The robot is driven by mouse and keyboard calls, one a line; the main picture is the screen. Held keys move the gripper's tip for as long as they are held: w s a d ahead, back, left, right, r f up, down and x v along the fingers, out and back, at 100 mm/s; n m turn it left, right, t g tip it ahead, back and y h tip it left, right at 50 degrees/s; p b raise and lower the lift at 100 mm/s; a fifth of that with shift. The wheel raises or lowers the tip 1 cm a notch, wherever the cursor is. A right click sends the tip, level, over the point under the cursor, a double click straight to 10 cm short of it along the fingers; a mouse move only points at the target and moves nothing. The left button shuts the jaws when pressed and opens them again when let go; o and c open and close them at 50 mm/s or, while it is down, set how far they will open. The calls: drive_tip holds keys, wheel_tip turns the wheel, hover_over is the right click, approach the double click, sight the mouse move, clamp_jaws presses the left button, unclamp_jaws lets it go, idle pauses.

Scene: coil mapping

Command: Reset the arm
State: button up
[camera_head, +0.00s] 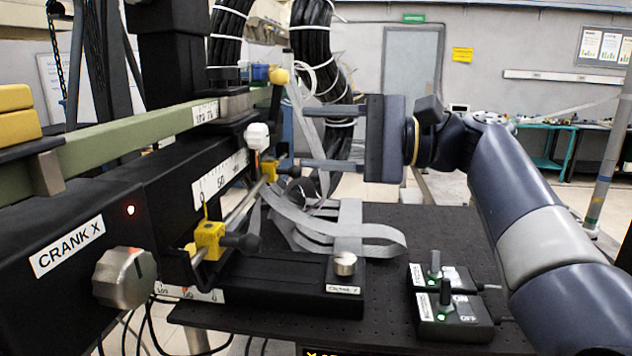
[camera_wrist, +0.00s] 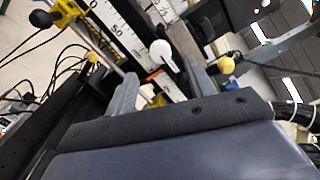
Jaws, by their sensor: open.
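My gripper (camera_head: 318,136) is at the centre of the head view, at the end of my grey-blue arm. A yellow ball (camera_wrist: 226,65) shows just right of the right finger.
A black stage labelled CRANK X (camera_head: 68,247) with a round metal knob (camera_head: 124,278) fills the left. Two switch boxes (camera_head: 455,325) stand on the black perforated table (camera_head: 390,290). Grey ribbon cables (camera_head: 350,225) lie below my gripper, with thick black cables (camera_head: 310,50) behind.

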sight(265, 133)
drive_tip(key=a, duration=0.6)
drive_tip(key=shift+w+p, duration=0.35)
drive_tip(key=shift+p, duration=0.05)
drive_tip(key=shift+w+a+r+m+p, duration=0.1)
drive_tip(key=shift+r+m+p, duration=0.1)
drive_tip(key=shift+m+p, duration=0.95)
drive_tip(key=shift+m, duration=0.25)
drive_tip(key=m+p, duration=0.2)
drive_tip(key=m, duration=0.1)
drive_tip(key=shift+m, duration=0.4)
drive_tip(key=m+p, duration=0.3)
drive_tip(key=m, duration=0.1)
drive_tip(key=shift+m, duration=0.4)
drive_tip(key=s+d+b, duration=0.1)
drive_tip(key=d+b, duration=0.1)
drive_tip(key=d, duration=0.7)
drive_tip(key=shift+s+d+f, duration=0.15)
drive_tip(key=shift+d, duration=0.15)
